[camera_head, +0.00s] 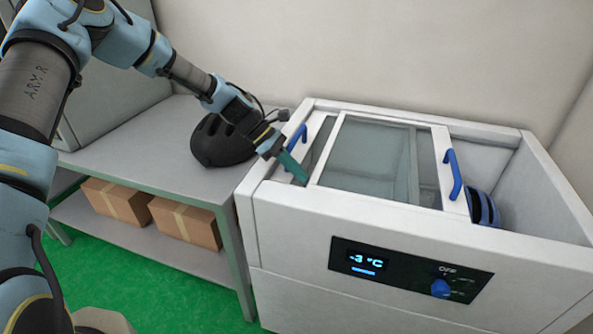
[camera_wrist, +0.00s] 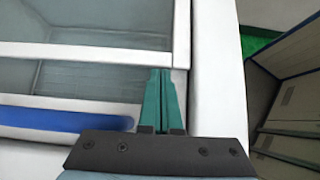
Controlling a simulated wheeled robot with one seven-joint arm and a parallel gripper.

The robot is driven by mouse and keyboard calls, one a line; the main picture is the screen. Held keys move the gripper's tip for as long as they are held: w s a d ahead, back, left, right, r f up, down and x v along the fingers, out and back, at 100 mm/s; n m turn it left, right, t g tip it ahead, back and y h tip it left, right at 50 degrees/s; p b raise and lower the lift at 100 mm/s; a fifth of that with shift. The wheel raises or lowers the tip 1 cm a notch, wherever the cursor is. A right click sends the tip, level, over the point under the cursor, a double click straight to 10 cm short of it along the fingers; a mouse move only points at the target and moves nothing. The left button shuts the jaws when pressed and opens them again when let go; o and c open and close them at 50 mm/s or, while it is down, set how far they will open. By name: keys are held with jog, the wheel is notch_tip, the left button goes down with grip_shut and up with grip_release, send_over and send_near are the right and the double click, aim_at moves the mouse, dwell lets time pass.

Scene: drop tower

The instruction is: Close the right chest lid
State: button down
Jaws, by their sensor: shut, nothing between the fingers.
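The white chest (camera_head: 420,245) has two sliding glass lids. The right lid (camera_head: 370,155) has a blue handle (camera_head: 452,175) at its right edge and lies over toward the left, overlapping the left lid, so the chest's right end is open. The left lid (camera_head: 318,150) has a blue handle (camera_head: 296,138) at its left edge; a blue handle also shows in the wrist view (camera_wrist: 65,118). My gripper (camera_head: 298,173), with teal fingers, is shut and empty at the chest's left front. In the wrist view its fingertips (camera_wrist: 160,75) point at a white frame corner, beside the blue handle; contact is unclear.
A blue rounded object (camera_head: 483,207) lies inside the chest's open right end. The front panel (camera_head: 408,272) has a display and a blue knob. A grey table (camera_head: 160,160) stands at left with a black helmet (camera_head: 225,140) on top and cardboard boxes (camera_head: 185,224) below.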

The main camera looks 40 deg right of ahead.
aim_at(393, 196)
jog(key=s+d, duration=0.4)
jog(key=s, duration=0.3)
jog(key=s+d, duration=0.5)
jog(key=s, duration=0.2)
jog(key=s+d, duration=0.5)
jog(key=s, duration=0.3)
jog(key=shift+s+d, duration=0.1)
jog(key=shift+d, duration=0.05)
jog(key=shift+w+a, duration=0.25)
jog(key=shift+w, duration=0.15)
jog(key=w+a, duration=0.1)
jog(key=w, duration=0.1)
jog(key=shift+w+a+r, duration=0.1)
jog(key=shift+w+a, duration=0.25)
jog(key=b+v, duration=0.2)
jog(key=v, duration=0.8)
